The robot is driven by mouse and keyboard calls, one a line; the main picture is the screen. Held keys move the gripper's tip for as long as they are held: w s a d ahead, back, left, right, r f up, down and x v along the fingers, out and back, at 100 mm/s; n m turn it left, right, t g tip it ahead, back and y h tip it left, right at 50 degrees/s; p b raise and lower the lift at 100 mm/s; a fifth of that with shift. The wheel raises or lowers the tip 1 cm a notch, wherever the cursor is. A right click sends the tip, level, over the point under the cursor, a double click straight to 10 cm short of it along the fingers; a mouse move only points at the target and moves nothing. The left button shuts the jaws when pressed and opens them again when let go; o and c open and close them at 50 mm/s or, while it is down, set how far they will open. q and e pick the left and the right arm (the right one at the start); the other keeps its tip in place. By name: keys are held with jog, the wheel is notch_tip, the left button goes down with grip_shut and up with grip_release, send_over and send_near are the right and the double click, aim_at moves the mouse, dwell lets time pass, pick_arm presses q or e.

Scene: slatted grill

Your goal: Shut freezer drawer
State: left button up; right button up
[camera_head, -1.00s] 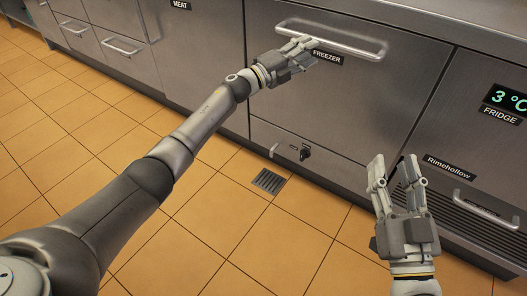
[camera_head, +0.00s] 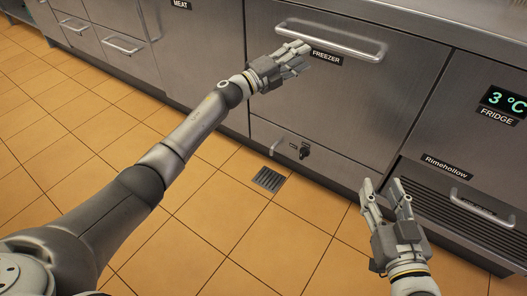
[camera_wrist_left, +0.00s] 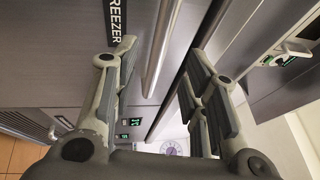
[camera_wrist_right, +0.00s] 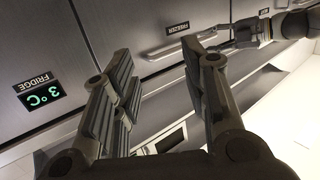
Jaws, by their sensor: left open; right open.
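The freezer drawer (camera_head: 345,105) is a steel front with a long bar handle (camera_head: 330,40) and a black FREEZER label (camera_head: 326,57). In the head view its front looks about flush with the neighbouring fronts, and I see no clear gap. My left gripper (camera_head: 300,57) is open and empty, in front of the drawer near the label and below the handle's left part. I cannot tell if it touches the front. In the left wrist view the handle (camera_wrist_left: 159,45) shows beyond the fingers. My right gripper (camera_head: 384,186) is open and empty, low and to the right, apart from the drawer.
A counter edge runs above. The tiled floor (camera_head: 190,235) is clear, with a small drain (camera_head: 268,179).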

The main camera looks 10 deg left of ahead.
pick_arm(q)
jog(key=shift+p+v, duration=0.5)
jog(key=shift+v, duration=0.5)
pick_arm(e)
jog(key=f+g, duration=0.1)
jog(key=s+f+g, duration=0.1)
jog(key=f, duration=0.1)
jog(key=d+f, duration=0.1)
jog(key=shift+s+f+g+h, duration=0.2)
jog(key=shift+s+g+h, duration=0.05)
jog(key=shift+g+h, duration=0.15)
jog(key=shift+s+f, duration=0.1)
jog(key=shift+f, duration=0.1)
